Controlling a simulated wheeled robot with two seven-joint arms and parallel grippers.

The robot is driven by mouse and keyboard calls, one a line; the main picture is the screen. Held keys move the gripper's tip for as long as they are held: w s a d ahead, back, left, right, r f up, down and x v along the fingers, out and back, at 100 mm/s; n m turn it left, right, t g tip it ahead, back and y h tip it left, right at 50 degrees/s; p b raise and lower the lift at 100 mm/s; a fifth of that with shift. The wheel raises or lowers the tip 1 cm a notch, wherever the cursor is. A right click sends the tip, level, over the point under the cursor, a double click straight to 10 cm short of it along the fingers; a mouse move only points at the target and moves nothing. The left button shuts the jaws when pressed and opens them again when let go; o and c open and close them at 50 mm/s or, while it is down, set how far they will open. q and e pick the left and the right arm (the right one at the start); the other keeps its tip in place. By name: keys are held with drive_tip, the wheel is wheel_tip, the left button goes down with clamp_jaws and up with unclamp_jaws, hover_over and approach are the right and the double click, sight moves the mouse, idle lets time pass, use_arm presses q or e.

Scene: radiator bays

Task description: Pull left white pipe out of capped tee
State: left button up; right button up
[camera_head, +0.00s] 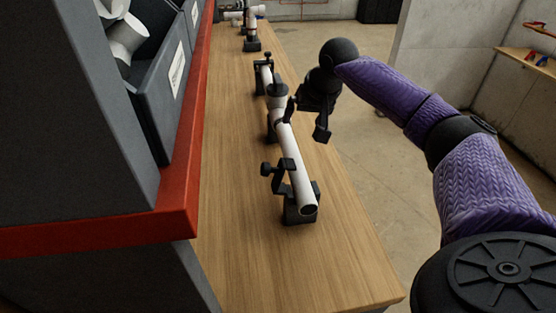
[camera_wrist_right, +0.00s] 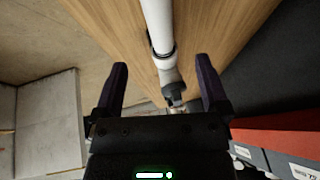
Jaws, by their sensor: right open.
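A white pipe (camera_head: 297,165) lies along the wooden bench, its open end towards me. Its far end meets a dark-capped tee (camera_head: 277,97). A black clamp (camera_head: 287,178) holds the pipe near its open end. My right gripper (camera_head: 306,118) is open at the right of the tee. In the right wrist view, the white pipe (camera_wrist_right: 157,22) and the tee (camera_wrist_right: 172,78) appear between the spread fingers of this gripper (camera_wrist_right: 162,64); I cannot tell whether they touch. My left gripper is not in view.
A second white pipe section (camera_head: 265,75) and a clamp (camera_head: 262,62) continue beyond the tee. Further fittings (camera_head: 250,25) stand at the bench's far end. A red-edged shelf (camera_head: 185,165) with grey bins (camera_head: 165,85) rises on the left. The near bench top (camera_head: 250,260) is clear.

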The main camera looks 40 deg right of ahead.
sight(292, 142)
drive_tip(key=x, duration=0.3)
drive_tip(key=shift+s+d+b, duration=0.1)
drive_tip(key=shift+b, duration=0.3)
drive_tip(key=b+x, duration=0.3)
drive_tip(key=x, duration=0.5)
drive_tip(key=shift+f, duration=0.35)
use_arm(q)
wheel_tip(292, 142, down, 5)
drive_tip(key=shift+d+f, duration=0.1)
